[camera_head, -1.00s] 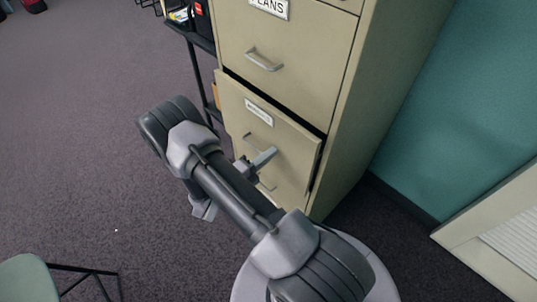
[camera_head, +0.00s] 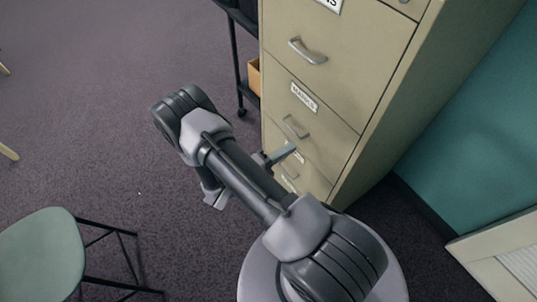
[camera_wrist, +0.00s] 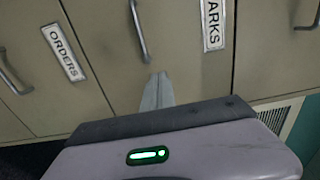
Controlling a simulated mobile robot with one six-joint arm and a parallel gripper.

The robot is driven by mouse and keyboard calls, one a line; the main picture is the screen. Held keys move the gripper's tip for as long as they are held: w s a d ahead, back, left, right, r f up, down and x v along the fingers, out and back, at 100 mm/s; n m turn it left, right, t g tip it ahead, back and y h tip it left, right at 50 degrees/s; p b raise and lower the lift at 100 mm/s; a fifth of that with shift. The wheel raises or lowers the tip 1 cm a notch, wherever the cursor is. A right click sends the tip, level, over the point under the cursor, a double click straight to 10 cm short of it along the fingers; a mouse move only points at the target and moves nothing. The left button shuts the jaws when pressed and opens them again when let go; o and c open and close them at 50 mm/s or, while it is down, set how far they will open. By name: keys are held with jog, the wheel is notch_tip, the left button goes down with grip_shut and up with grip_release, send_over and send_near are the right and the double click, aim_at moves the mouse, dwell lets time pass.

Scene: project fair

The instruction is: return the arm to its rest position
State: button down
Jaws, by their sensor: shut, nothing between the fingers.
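My arm reaches across the head view, bent, in front of a beige filing cabinet (camera_head: 385,120). The drawer (camera_head: 330,115) below the top one in view looks flush with the cabinet. Part of the lowest drawer is hidden behind my arm.
A green chair (camera_head: 40,255) stands at the lower left. A black wheeled rack (camera_head: 236,60) is left of the cabinet. A teal wall (camera_head: 465,130) and a pale panel (camera_head: 490,265) are at the right.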

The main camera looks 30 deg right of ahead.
jog(key=s+a+p, duration=0.1)
jog(key=a, duration=0.6)
jog(key=s+a+r+m+g+y, duration=0.25)
jog(key=r+m+y, duration=0.25)
jog(key=r+m, duration=0.5)
jog(key=s+a+r+m+g+y, duration=0.1)
jog(key=s+r+m+g+y, duration=0.4)
jog(key=r+m, duration=0.6)
jog(key=s+a+r+m+t+y, duration=0.3)
jog(key=a+r+m+t+y, duration=0.6)
jog(key=m, duration=1.1)
notch_tip(320, 180, up, 3)
jog(key=t+y, duration=0.1)
jog(key=t, duration=0.2)
jog(key=shift+a+f, duration=0.15)
jog(key=shift+a, duration=0.25)
